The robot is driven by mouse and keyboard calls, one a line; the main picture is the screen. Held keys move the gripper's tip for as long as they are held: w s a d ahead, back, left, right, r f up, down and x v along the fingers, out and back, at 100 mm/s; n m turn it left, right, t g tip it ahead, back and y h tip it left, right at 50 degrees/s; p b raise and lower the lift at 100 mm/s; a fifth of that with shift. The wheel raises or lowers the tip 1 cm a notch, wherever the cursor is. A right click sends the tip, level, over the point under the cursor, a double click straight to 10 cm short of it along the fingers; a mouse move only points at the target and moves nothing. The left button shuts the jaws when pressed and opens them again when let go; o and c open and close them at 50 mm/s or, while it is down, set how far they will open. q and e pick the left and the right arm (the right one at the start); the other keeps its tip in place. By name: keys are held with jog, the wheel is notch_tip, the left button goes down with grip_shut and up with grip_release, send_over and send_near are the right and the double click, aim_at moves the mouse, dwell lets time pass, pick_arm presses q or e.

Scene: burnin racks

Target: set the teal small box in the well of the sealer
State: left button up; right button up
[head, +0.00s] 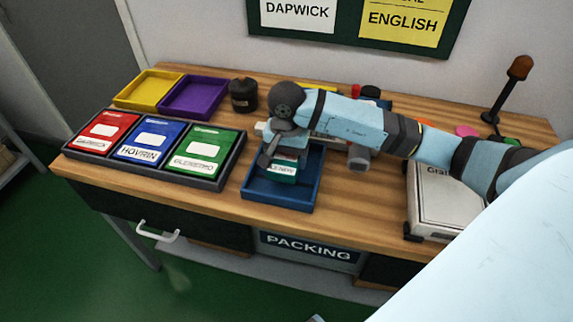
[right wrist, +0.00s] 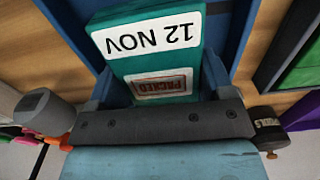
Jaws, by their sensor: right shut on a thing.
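The teal small box (head: 283,172) is between the fingers of my right gripper (head: 284,158), over a blue tray (head: 264,195). In the right wrist view the teal box (right wrist: 150,62) shows a white "12 NOV" label and a red "PACKED" stamp, with the tray's blue walls around it. My right gripper is shut on the box. I cannot tell whether the box touches the tray floor. I cannot clearly make out the sealer or its well; my right arm hides part of the table. My left gripper is not in view.
A dark rack (head: 157,175) with red, blue and green packs stands left of the tray. Yellow (head: 148,91) and purple (head: 194,97) trays and a black round container (head: 243,95) are behind. A pale box-like device (head: 440,205) is at right, near a lamp post (head: 506,90).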

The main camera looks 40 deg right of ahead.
aim_at(287, 166)
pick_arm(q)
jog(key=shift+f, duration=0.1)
pick_arm(e)
jog(key=shift+f, duration=1.5)
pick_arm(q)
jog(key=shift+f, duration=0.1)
pick_arm(e)
jog(key=shift+f, duration=0.1)
jog(key=o, duration=0.5)
jog(key=shift+f+b, duration=0.1)
jog(key=shift+b, duration=0.2)
jog(key=o, duration=0.5)
jog(key=shift+r, duration=0.2)
jog(key=shift+r+p, duration=0.3)
pick_arm(q)
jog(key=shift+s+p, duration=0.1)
jog(key=shift+p, duration=0.25)
pick_arm(e)
notch_tip(287, 166, up, 11)
jog(key=shift+r, duration=0.2)
